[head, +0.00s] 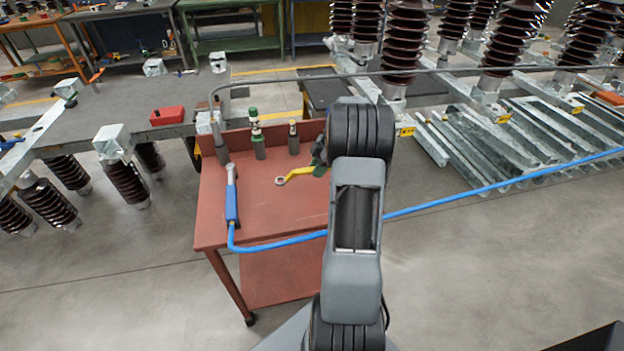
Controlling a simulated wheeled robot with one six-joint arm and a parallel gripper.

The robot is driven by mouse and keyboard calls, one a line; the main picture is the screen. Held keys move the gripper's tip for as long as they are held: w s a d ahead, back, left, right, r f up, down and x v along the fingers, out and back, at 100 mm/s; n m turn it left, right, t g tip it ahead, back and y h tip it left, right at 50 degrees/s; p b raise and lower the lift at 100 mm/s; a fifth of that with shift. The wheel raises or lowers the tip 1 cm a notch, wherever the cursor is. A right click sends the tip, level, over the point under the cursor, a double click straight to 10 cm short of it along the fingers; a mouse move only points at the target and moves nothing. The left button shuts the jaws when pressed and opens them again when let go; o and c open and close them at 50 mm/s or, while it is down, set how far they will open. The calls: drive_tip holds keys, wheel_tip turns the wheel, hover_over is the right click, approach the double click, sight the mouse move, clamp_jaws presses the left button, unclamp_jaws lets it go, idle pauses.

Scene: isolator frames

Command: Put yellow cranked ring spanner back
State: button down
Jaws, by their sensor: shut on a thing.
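The yellow cranked ring spanner (298,173) is over the right part of the red trolley top (270,207). Its ring end points left, and its right end runs behind my arm. My gripper (322,160) shows only in part beside the arm and is shut on the spanner near its right end. I cannot tell whether the spanner touches the trolley top or hangs just above it. The fingertips are mostly hidden.
A blue-handled tool (232,203) lies on the trolley's left, with a blue hose (440,203) crossing the front edge. Insulator frames flank the trolley; a red box (167,116) sits on the left one.

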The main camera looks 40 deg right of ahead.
drive_tip(key=shift+w+a+f, duration=0.25)
drive_tip(key=shift+a+f, duration=0.05)
drive_tip(key=shift+f, duration=0.15)
drive_tip(key=x, duration=0.3)
drive_tip(key=shift+d+f, duration=0.1)
drive_tip(key=shift+f, duration=0.7)
drive_tip(key=shift+f, duration=0.2)
drive_tip(key=c, duration=1)
unclamp_jaws()
drive_tip(key=shift+r, duration=0.1)
